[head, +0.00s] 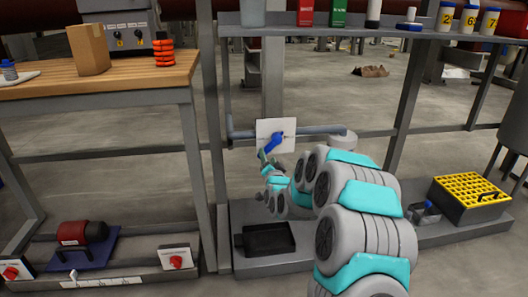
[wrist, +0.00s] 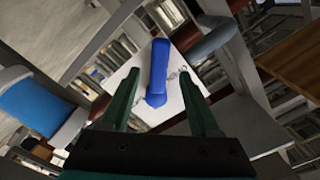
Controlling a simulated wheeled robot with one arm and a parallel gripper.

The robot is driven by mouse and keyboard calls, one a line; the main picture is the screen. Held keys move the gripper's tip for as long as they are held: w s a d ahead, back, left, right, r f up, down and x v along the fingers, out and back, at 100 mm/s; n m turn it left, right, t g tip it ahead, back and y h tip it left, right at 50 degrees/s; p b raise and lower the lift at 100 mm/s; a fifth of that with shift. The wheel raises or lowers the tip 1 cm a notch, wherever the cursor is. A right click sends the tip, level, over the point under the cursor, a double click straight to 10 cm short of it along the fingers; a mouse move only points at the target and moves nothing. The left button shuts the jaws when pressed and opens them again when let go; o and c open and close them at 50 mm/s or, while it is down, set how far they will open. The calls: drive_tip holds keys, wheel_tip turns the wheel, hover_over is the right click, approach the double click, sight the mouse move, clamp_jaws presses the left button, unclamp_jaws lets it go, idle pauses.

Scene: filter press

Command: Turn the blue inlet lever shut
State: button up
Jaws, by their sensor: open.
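The blue inlet lever (head: 274,142) is on a white plate (head: 264,128) on a grey pipe behind the rack, in the head view. It slants from upper right to lower left there. In the wrist view the blue lever (wrist: 158,72) stands nearly upright in front of the white plate (wrist: 186,100). My gripper (wrist: 160,102) is open, its two green fingers apart on either side of the lever's lower end in the picture. I cannot tell whether they touch it. In the head view my gripper (head: 264,158) is small, just below the lever, and partly hidden by my arm.
A grey pipe (head: 316,129) runs sideways behind the plate. A shelf (head: 350,32) with bottles is above. A wooden bench (head: 120,75) with a cardboard box (head: 88,50) is on the left. A black tray (head: 268,239) and a yellow-topped crate (head: 469,190) sit low down.

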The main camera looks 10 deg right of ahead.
sight(266, 152)
drive_tip(key=shift+w+f, duration=0.1)
drive_tip(key=shift+w, duration=2.95)
clamp_jaws()
